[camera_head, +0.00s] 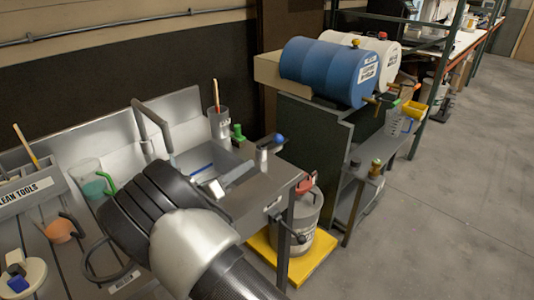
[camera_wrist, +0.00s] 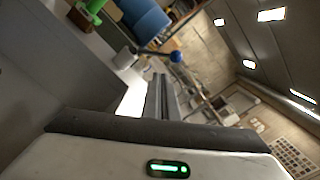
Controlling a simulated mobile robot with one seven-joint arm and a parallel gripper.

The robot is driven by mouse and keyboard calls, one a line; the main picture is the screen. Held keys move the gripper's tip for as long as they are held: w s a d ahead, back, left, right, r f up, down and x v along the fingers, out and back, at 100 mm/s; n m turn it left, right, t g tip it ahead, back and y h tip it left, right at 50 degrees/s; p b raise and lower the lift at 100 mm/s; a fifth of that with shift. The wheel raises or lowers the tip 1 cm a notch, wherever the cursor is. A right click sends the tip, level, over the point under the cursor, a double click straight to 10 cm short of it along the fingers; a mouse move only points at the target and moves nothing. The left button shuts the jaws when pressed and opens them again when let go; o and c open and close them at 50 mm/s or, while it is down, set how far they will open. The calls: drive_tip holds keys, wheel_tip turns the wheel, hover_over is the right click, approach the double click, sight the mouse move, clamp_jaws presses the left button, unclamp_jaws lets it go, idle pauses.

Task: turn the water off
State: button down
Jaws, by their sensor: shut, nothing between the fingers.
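A lever with a blue ball knob (camera_head: 278,139) stands on a grey valve body (camera_head: 265,157) at the right end of the metal sink counter. In the wrist view the blue knob (camera_wrist: 176,57) shows just beyond my fingertips, its lever reaching right from the pale valve body (camera_wrist: 125,59). My gripper (camera_head: 234,180) is left of and nearer than the valve, over the sink area. In the wrist view my gripper (camera_wrist: 160,82) is shut and empty, apart from the knob. A grey gooseneck faucet (camera_head: 153,126) rises behind my arm. My arm hides part of the sink; I cannot tell whether water runs.
A green fitting (camera_head: 238,133) and a grey cup with a stick (camera_head: 219,122) stand behind the sink. A blue drum (camera_head: 325,70) lies on a stand to the right. A grey bucket (camera_head: 300,220) sits on a yellow platform below. Floor at right is clear.

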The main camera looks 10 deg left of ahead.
sight(270, 142)
drive_tip(key=b+x, duration=0.1)
drive_tip(key=x, duration=0.9)
